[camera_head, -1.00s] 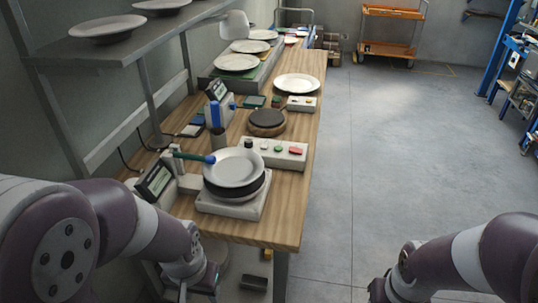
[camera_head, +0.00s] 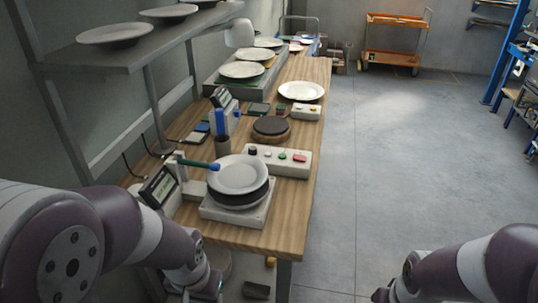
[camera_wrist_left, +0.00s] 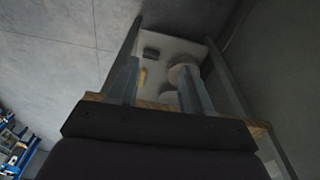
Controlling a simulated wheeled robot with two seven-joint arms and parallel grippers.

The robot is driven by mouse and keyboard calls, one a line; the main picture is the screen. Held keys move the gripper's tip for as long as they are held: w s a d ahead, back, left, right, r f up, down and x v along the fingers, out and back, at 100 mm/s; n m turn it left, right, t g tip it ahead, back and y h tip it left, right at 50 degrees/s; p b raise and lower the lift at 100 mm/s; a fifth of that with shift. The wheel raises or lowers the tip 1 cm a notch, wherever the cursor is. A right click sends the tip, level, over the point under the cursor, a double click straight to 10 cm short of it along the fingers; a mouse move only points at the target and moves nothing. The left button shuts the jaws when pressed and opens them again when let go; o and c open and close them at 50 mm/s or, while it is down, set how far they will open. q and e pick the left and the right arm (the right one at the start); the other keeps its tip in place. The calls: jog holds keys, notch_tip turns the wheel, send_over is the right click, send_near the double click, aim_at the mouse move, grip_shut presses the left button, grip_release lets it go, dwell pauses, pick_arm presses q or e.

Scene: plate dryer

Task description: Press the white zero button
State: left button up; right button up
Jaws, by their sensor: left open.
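A white control box (camera_head: 276,167) lies on the wooden bench, behind the scale. On its top are a dark knob (camera_head: 253,151), a small whitish button (camera_head: 267,154), a green button (camera_head: 282,156) and a red button (camera_head: 299,158). Any zero marking is too small to read. My left gripper (camera_head: 208,291) is low at the bottom edge, below the bench's near edge and far from the box. In the left wrist view its two fingers (camera_wrist_left: 158,85) stand apart with nothing between them. My right gripper (camera_head: 385,294) is partly cut off at the bottom.
A white scale (camera_head: 222,214) bears a black disc and a white plate (camera_head: 238,174), with a display (camera_head: 160,187) beside it. A round dark-topped stand (camera_head: 271,128) and another button box (camera_head: 306,113) lie behind.

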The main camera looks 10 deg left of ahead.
pick_arm(q)
grip_shut()
dwell(1.8)
